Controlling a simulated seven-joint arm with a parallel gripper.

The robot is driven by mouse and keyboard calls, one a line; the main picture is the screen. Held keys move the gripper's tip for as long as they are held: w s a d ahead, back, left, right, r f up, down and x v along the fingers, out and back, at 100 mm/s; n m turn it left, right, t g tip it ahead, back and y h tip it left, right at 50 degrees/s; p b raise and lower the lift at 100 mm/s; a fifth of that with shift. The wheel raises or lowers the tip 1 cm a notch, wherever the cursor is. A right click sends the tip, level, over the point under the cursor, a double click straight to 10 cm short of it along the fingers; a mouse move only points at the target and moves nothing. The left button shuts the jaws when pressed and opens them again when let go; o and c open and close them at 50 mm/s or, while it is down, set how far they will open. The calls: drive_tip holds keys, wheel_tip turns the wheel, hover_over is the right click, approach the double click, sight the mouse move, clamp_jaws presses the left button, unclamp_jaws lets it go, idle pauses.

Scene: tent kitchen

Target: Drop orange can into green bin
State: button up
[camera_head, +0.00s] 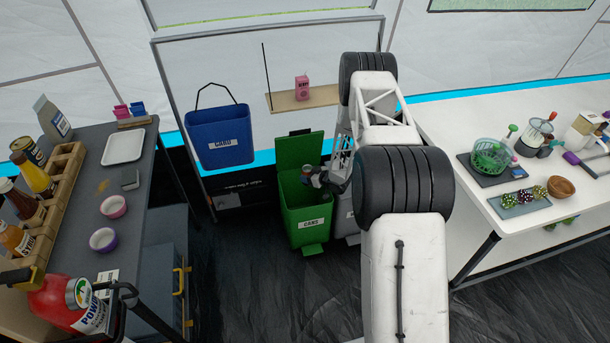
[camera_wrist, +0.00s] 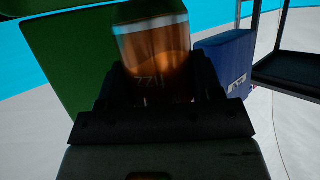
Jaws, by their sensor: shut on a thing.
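My gripper (camera_wrist: 162,92) is shut on the orange can (camera_wrist: 155,50), which shows between the dark fingers in the wrist view. In the head view my gripper (camera_head: 318,180) is small and partly hidden by my arm, at the opening of the green bin (camera_head: 306,222). The green bin stands on the floor with its lid (camera_head: 299,150) raised and a "CANS" label on its front. The green lid (camera_wrist: 75,60) also fills the left of the wrist view. I cannot tell how far the can is inside the rim.
A grey bin (camera_head: 345,222) stands beside the green bin, mostly behind my arm. A dark table (camera_head: 85,190) with bottles is at left, a white table (camera_head: 490,110) at right.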

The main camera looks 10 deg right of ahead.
drive_tip(key=shift+w+d+f, duration=0.1)
drive_tip(key=shift+d+f, duration=0.05)
drive_tip(key=shift+d, duration=0.05)
drive_tip(key=shift+f, duration=0.1)
idle(0.4)
drive_tip(key=shift+f, duration=2.9)
drive_tip(key=o, duration=1)
drive_tip(key=shift+r, duration=0.2)
